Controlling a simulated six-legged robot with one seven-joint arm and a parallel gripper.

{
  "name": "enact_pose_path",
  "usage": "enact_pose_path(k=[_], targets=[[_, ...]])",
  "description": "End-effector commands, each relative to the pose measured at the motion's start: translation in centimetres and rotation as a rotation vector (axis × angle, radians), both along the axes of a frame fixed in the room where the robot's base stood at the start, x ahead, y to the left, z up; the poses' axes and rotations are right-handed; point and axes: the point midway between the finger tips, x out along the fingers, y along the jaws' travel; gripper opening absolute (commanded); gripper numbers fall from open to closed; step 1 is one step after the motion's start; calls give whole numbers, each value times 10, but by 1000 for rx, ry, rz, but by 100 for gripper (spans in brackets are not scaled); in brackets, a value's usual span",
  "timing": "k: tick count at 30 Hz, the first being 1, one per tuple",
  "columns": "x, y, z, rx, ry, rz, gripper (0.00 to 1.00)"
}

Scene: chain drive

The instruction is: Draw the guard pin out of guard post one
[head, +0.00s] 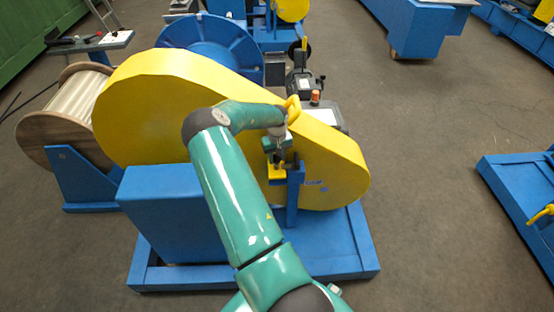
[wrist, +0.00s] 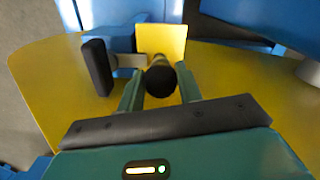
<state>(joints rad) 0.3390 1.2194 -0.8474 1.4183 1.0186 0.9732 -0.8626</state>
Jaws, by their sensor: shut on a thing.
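The guard pin shows in the wrist view as a round black head (wrist: 161,80) between my two fingers. My gripper (wrist: 160,88) is shut on it; in the head view my gripper (head: 277,158) points down over the post. Guard post one is the blue upright (head: 293,200) with a yellow block (head: 277,172) at its top, in front of the yellow chain guard (head: 160,105). In the wrist view a yellow plate (wrist: 162,38) lies just beyond the pin head. The pin's lower part is hidden, so I cannot tell how deep it sits.
A black handle (wrist: 96,67) on a grey bar stands close left of my fingers in the wrist view. The blue base frame (head: 340,262) lies below. A wooden cable reel (head: 62,115) stands at the left. The floor at the right (head: 425,170) is clear.

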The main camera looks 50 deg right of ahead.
Motion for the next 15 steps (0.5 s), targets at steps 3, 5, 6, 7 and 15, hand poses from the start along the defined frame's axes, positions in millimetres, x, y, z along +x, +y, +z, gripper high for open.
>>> enact_pose_path(k=[3, 5, 6, 7, 15], targets=[[0, 0, 6, -1, -1, 0, 9], [0, 0, 9, -1, -1, 0, 9], [0, 0, 11, -1, -1, 0, 9], [0, 0, 12, -1, -1, -1, 9], [0, 0, 24, 0, 0, -1, 9]])
